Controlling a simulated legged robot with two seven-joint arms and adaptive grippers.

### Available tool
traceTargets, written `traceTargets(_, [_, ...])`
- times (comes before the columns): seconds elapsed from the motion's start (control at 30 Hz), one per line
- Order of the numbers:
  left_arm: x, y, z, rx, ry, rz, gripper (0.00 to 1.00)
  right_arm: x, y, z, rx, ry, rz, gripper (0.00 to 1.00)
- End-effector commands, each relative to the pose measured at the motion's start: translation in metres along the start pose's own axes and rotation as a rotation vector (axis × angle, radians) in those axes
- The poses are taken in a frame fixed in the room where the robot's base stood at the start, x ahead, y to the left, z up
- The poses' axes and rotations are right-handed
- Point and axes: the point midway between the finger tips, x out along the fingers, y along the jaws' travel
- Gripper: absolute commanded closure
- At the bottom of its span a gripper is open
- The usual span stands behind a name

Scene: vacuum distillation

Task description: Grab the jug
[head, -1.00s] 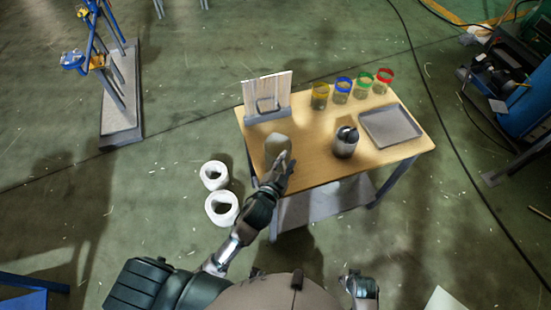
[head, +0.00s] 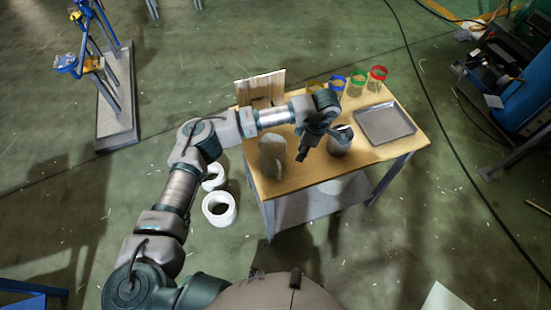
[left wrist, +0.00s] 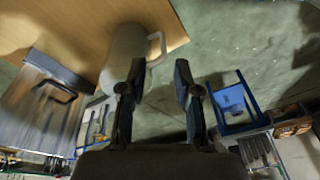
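The jug (head: 271,155) is a pale grey-beige vessel standing upright at the left front of the wooden table, with its handle on its near right side. In the left wrist view the jug (left wrist: 122,52) is at the upper left, its handle (left wrist: 160,46) reaching toward the space beyond my fingers. My left gripper (head: 306,150) is just right of the jug in the head view. In the left wrist view its two fingers (left wrist: 158,75) are apart with nothing between them. The left finger overlaps the jug's lower edge; I cannot tell whether they touch. My right gripper is out of view.
A silver, dark-topped container (head: 340,142) stands close right of my left gripper. A grey tray (head: 385,125) lies at the table's right. Several colour-rimmed jars (head: 357,86) and a board rack (head: 258,88) stand at the back. White rolls (head: 219,209) lie on the floor.

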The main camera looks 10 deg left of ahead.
Motion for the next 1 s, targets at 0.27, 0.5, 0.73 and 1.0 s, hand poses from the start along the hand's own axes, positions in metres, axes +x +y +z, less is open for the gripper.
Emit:
traceTargets(0.27, [-0.005,0.018,-0.057,-0.064,0.209,0.039,0.68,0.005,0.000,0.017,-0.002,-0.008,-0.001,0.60])
traceTargets(0.5, [0.052,0.019,-0.068,-0.064,0.202,0.036,0.68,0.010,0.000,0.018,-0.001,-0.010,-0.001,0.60])
traceTargets(0.73, [0.085,0.021,-0.075,-0.064,0.204,0.040,0.68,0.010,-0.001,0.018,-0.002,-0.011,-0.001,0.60])
traceTargets(1.0, [0.112,0.021,-0.080,-0.063,0.204,0.037,0.68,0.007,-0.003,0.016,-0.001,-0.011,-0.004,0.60])
